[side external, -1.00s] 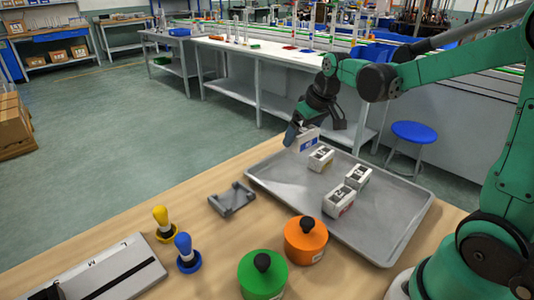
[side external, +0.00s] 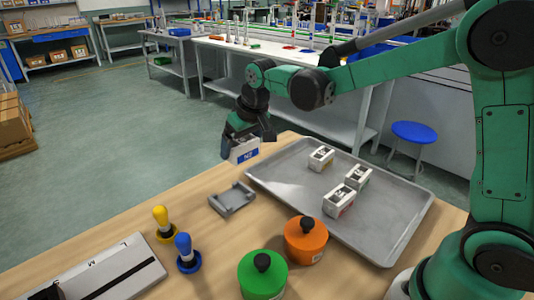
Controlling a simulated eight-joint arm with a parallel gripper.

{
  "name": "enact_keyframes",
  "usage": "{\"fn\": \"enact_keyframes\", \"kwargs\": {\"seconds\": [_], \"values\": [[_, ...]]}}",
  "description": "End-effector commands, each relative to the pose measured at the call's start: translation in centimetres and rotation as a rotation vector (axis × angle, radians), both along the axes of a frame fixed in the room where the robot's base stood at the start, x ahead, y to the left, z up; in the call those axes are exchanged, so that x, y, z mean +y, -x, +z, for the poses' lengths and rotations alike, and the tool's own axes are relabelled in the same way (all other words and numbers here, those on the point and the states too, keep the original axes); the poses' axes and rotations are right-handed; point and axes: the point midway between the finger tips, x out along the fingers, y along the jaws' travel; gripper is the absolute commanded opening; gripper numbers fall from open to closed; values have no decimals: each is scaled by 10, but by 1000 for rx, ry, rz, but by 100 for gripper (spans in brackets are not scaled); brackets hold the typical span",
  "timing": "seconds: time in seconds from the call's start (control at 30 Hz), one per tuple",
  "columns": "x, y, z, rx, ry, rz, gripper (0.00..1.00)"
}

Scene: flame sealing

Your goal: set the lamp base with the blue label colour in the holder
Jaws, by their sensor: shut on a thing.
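My gripper (side external: 240,140) is shut on a white lamp base with a blue label (side external: 247,155). It holds the base in the air above the table, just past the tray's left corner. The grey holder (side external: 232,199) sits on the table below and slightly left of the held base, with its inside empty. Three other white lamp bases stand on the tray: one at the back (side external: 321,158), one at the right (side external: 358,178) and one at the front (side external: 339,201).
The grey tray (side external: 290,185) fills the right of the table. Orange (side external: 306,238) and green (side external: 262,275) knobbed round pieces stand in front. Yellow (side external: 162,222) and blue (side external: 185,252) handled stamps stand left, beside a marked grey board (side external: 95,272). Bare table surrounds the holder.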

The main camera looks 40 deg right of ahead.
Motion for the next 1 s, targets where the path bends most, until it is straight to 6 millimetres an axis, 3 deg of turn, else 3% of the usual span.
{"fn": "enact_keyframes", "kwargs": {"seconds": [0.1, 0.2, 1.0], "values": [[24, -4, -18, -4, 1, 13, 36], [33, -4, -26, -5, 0, 13, 36], [34, -4, -87, -6, 0, 12, 36]]}}
